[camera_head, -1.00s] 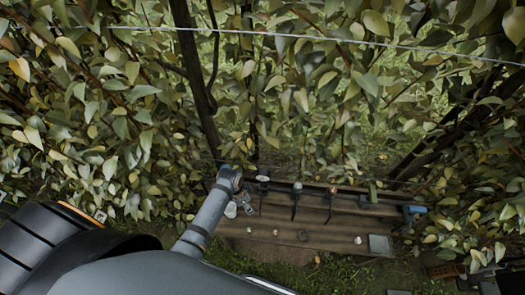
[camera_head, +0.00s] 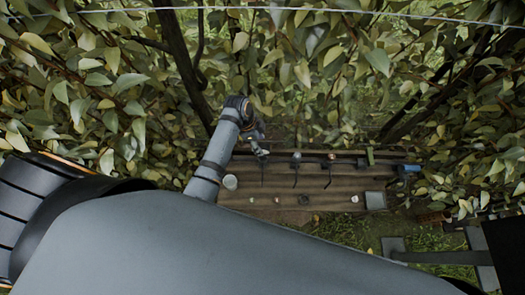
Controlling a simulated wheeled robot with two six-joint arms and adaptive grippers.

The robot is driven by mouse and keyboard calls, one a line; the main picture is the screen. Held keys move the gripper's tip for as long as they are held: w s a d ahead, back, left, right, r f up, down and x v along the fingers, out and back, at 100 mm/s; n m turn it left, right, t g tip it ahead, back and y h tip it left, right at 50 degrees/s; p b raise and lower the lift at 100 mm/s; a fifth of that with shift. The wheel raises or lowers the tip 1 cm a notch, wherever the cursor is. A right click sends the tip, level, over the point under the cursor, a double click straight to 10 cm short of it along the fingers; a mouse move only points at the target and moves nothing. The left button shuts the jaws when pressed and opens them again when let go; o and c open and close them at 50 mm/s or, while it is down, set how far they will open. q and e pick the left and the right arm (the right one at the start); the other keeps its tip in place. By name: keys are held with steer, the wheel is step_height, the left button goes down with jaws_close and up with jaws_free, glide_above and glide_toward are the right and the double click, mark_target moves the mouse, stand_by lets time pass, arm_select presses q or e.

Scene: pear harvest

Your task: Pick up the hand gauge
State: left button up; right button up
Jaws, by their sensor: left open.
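My left arm reaches over the wooden bench, and my left gripper (camera_head: 261,153) is small and dark at its back left edge. It is open, above or beside a dark upright tool at that end; I cannot tell if they touch. Similar dark tools with round light heads, one in the middle (camera_head: 296,158) and one further right (camera_head: 331,158), stand along the back of the bench. The hand gauge cannot be told apart for sure among these small things. My right gripper is not in view.
The bench (camera_head: 320,182) holds a white cup (camera_head: 230,182), several small items along its front, a grey square piece (camera_head: 376,200) and a blue object (camera_head: 411,168) at its right end. Dense leaves and a dark trunk (camera_head: 190,70) crowd the back. A wire crosses the top.

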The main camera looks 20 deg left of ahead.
arm_select(q)
steer(key=p+x, duration=0.1)
steer(key=x, duration=0.4)
steer(key=shift+f, duration=0.15)
jaws_close()
